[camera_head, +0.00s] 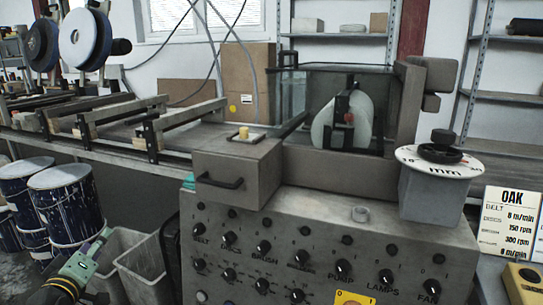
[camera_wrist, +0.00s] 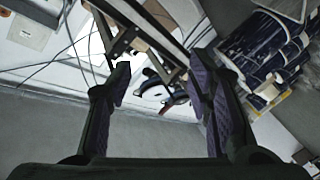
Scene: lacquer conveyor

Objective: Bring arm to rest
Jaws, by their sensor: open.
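My gripper (camera_wrist: 160,78) shows in the wrist view with its two dark, purple-padded fingers spread wide apart. Nothing is held between them. In the head view, part of my arm (camera_head: 78,268) shows at the lower left, in front of the grey bins and beside the paint drums. It is apart from the machine's control panel. The wrist view is strongly tilted, with the conveyor frame and drums beyond the fingers.
The grey machine (camera_head: 330,235) with knobs fills the middle and right. Blue drums (camera_head: 65,205) and grey bins (camera_head: 122,245) stand at the lower left. A conveyor (camera_head: 125,150) runs behind. A sign (camera_head: 508,222) reads OAK. Open floor is narrow.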

